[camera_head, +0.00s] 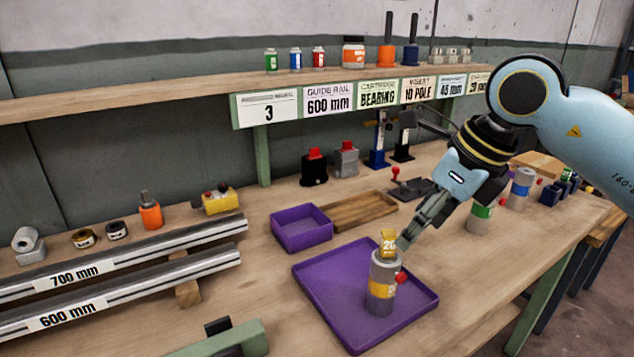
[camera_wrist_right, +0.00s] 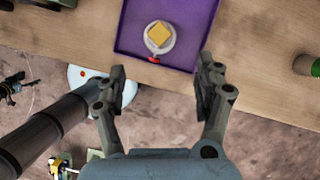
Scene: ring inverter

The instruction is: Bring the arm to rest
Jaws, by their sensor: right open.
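My right gripper (camera_head: 408,240) comes in from the right and points down at the purple tray. In the wrist view my right gripper (camera_wrist_right: 165,80) has its two fingers wide apart with nothing between them. A grey canister with a yellow band (camera_head: 381,283) and a red knob stands upright in the large purple tray (camera_head: 325,290). A yellow block marked 20 (camera_head: 388,241) sits on top of it. The fingertips are close to the block in the head view; whether they touch is unclear there. In the wrist view the block (camera_wrist_right: 160,34) lies beyond the fingertips, apart from them. My left gripper is not in view.
A smaller purple tray (camera_head: 301,229) and a wooden tray (camera_head: 360,210) lie behind. Metal rails (camera_head: 120,295) lie at left. A green-banded can (camera_head: 480,219) stands near my right arm. A labelled shelf (camera_head: 180,92) spans the back.

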